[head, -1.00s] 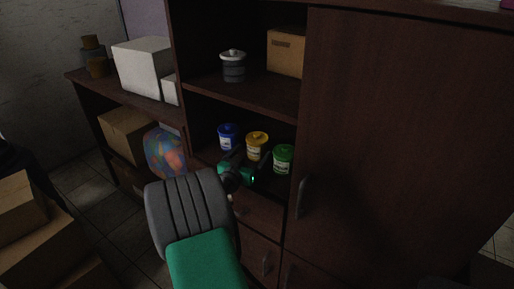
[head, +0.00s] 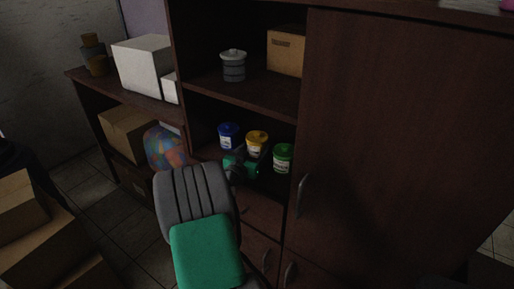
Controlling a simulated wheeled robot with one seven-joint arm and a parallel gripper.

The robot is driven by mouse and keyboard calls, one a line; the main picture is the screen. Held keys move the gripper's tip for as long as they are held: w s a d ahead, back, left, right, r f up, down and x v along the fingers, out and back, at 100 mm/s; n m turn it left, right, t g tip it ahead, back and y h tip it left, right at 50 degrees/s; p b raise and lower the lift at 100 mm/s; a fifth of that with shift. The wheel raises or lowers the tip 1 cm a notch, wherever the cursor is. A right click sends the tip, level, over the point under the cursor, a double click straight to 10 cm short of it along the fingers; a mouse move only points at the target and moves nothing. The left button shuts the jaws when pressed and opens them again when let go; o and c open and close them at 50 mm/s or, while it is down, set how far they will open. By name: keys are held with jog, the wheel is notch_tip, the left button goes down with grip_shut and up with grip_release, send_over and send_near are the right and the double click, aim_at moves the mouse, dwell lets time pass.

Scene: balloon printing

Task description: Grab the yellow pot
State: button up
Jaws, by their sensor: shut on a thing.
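The yellow pot (head: 257,143) stands between the blue pot (head: 229,135) and the green pot (head: 283,157) on the lower open shelf of the dark cabinet. It has a yellow lid and a pale label. My gripper (head: 253,158) reaches in from the front at the yellow pot and is shut on it. My green and dark wrist covers the lower part of the pot, so the exact finger contact is hidden.
The dark cabinet's tall door (head: 400,150) is just right of the pots. An upper shelf (head: 240,97) above them holds a grey lidded jar (head: 233,66) and a cardboard box (head: 286,51). A colourful ball (head: 164,147) lies at left.

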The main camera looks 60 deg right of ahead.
jog(key=c, duration=0.5)
